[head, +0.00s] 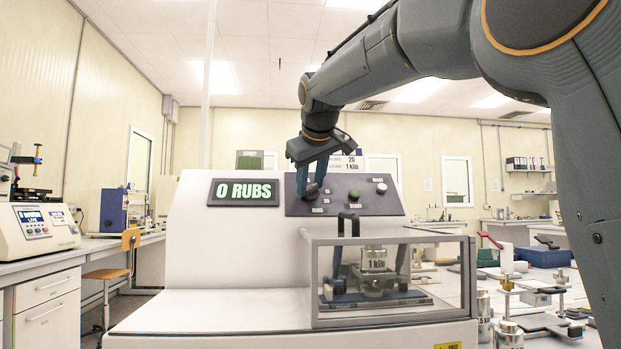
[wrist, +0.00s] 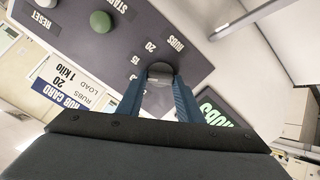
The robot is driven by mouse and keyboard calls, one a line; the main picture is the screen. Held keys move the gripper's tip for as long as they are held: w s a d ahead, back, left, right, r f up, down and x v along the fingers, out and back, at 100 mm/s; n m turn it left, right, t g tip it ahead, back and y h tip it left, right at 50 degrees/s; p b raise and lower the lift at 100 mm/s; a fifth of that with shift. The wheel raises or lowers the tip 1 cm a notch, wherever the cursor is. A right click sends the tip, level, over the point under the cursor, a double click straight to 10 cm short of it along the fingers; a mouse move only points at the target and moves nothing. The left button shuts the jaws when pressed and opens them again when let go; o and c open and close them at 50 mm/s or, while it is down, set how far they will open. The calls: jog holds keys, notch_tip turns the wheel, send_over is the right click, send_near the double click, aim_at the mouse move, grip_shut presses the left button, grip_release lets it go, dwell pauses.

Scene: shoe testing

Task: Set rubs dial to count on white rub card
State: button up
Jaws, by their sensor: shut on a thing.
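The rubs dial (head: 312,190) is a dark round knob on the dark control panel of the white machine. My gripper (head: 311,183) is shut on it, with blue fingers on either side. In the wrist view the dial (wrist: 160,71) sits between the fingertips (wrist: 160,80), with the numbers 20 and 15 printed beside it. The dial's pointer cannot be made out. The white rub card (wrist: 70,85) reads 20 rubs and load 1 kilo; it also shows behind the panel in the head view (head: 350,163). The display (head: 244,192) reads 0 RUBS.
A green button (head: 365,194) and a white button (head: 381,187) are on the panel right of the dial. A clear-sided cover (head: 390,312) with a black handle stands below, over a 1 kilo weight (head: 373,262). Benches with equipment flank the machine.

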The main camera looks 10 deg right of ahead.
jog(key=m+p, duration=0.1)
jog(key=m, duration=0.5)
jog(key=shift+d, duration=0.1)
jog(key=m, duration=0.6)
jog(key=shift+d+p, duration=0.1)
jog(key=shift+p, duration=0.2)
jog(key=shift+m, duration=0.3)
jog(key=o, duration=1.1)
jog(key=shift+v, duration=3.9)
